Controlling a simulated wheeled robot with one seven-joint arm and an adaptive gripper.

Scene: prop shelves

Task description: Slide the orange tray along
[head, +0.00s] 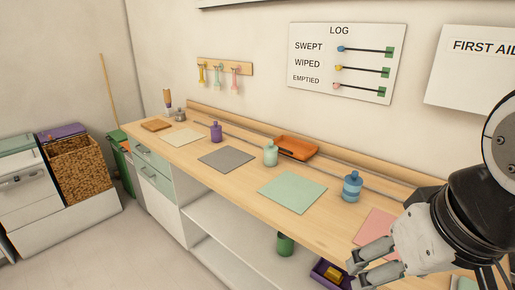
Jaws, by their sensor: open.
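The orange tray (297,145) sits at the back of the wooden counter, against the back ledge, with its inside facing up. A pale green bottle (271,155) stands just in front of its left end. My gripper (349,274) is at the lower right, nearer to me than the tray and well apart from it. Its two fingers are spread and point left, with nothing between them.
On the counter (232,182) lie a grey mat (227,158), a green mat (292,191) and a pink mat (378,228). A blue bottle (352,187) and a purple bottle (215,131) stand along the back rail. A purple bin (322,273) and dark green container (285,244) are below.

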